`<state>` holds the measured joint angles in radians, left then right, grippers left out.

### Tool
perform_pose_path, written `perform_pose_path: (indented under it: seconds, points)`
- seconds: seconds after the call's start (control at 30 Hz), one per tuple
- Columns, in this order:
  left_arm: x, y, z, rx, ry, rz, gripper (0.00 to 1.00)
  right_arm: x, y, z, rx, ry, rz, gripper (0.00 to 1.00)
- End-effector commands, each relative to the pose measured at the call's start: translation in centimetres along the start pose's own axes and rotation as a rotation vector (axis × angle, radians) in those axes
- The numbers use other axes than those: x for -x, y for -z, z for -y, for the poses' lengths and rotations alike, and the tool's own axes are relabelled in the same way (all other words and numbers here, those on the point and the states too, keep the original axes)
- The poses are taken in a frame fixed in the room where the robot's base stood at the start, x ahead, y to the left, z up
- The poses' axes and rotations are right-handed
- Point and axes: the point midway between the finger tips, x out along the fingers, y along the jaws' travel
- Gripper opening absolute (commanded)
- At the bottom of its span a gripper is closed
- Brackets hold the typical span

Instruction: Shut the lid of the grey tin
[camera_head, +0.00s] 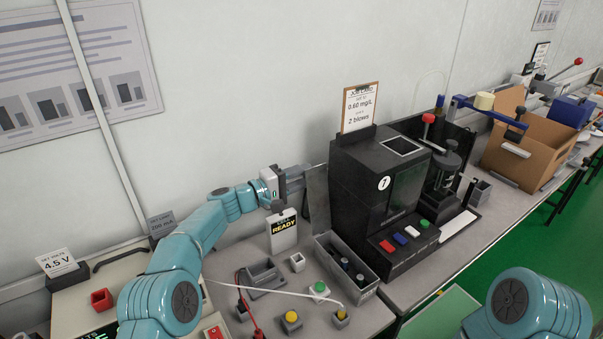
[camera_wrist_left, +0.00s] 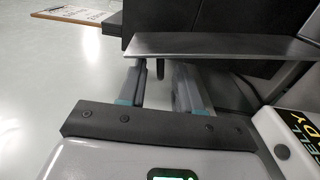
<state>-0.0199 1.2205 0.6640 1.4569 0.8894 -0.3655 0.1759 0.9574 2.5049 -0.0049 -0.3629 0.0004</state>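The grey tin (camera_head: 369,290) is an open oblong box on the bench, with small dark cylinders inside. Its grey lid (camera_head: 318,199) stands raised, close to upright, at the tin's back left end. My left gripper (camera_head: 299,178) is by the upper part of the lid, on the wall side. In the left wrist view its two fingers (camera_wrist_left: 158,88) are apart with no object held between them, and the lid (camera_wrist_left: 220,46) crosses just beyond the tips. I cannot tell whether they touch it. My right gripper is out of view.
A black tester (camera_head: 352,190) with coloured buttons stands right of the tin. A READY unit (camera_head: 284,231) stands below my left gripper. A green button (camera_head: 319,289), yellow buttons and a thin white tube lie near the tin's front left. The wall is close behind.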

Motion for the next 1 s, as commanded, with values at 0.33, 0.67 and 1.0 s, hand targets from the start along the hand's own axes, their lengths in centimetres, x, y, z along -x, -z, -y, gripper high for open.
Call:
perform_pose_path:
  seconds: [0.33, 0.67, 1.0]
  points:
    - [-0.35, 0.24, 0.07, -0.001, 0.0, 0.0, 0.21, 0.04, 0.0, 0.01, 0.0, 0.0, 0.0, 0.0]
    - [-0.35, 0.22, 0.15, -0.001, 0.001, 0.0, 0.0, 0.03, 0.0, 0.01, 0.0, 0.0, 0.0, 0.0]
    - [-0.34, 0.21, 0.23, -0.002, 0.003, 0.0, 0.0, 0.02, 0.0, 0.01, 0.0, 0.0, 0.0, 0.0]
